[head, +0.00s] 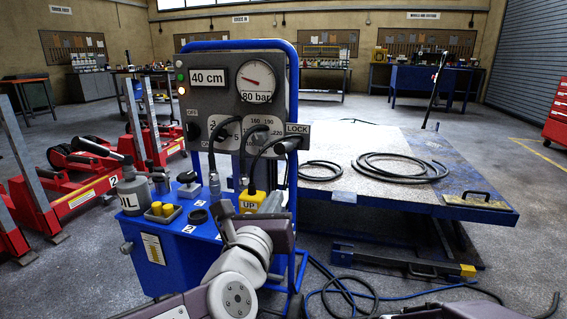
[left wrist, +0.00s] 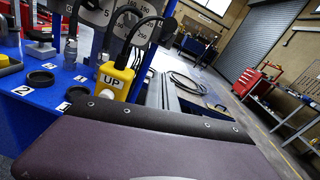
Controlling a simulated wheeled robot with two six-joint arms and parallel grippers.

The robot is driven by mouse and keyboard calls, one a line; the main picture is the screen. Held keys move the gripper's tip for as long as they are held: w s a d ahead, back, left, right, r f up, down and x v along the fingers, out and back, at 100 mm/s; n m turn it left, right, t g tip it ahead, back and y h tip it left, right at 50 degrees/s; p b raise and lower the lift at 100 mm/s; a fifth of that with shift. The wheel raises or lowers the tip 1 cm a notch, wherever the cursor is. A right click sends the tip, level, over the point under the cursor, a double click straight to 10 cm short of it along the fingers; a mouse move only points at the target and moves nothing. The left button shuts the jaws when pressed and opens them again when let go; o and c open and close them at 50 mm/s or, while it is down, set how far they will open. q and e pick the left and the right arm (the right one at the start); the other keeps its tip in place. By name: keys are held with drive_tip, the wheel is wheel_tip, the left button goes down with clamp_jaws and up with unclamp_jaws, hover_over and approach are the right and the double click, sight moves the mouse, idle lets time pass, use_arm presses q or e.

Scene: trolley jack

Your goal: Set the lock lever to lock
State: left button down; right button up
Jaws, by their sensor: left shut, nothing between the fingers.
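The pump unit's grey panel (head: 225,110) stands in the middle of the head view. The pendant also shows in the left wrist view (left wrist: 116,80). My right gripper is out of view.
A blue lift table (head: 400,190) with coiled black hoses (head: 400,167) stands to the right. An oil can (head: 132,188) and small parts stand on the unit's blue shelf. Red jacks (head: 85,165) stand at left. Cables (head: 345,290) lie on the floor.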

sight(288, 147)
use_arm(q)
drive_tip(key=w+d+r, duration=0.1)
drive_tip(key=w+r, duration=0.2)
drive_tip(key=w, duration=0.7)
drive_tip(key=shift+w+d+r, duration=0.3)
drive_tip(key=shift+w, duration=0.1)
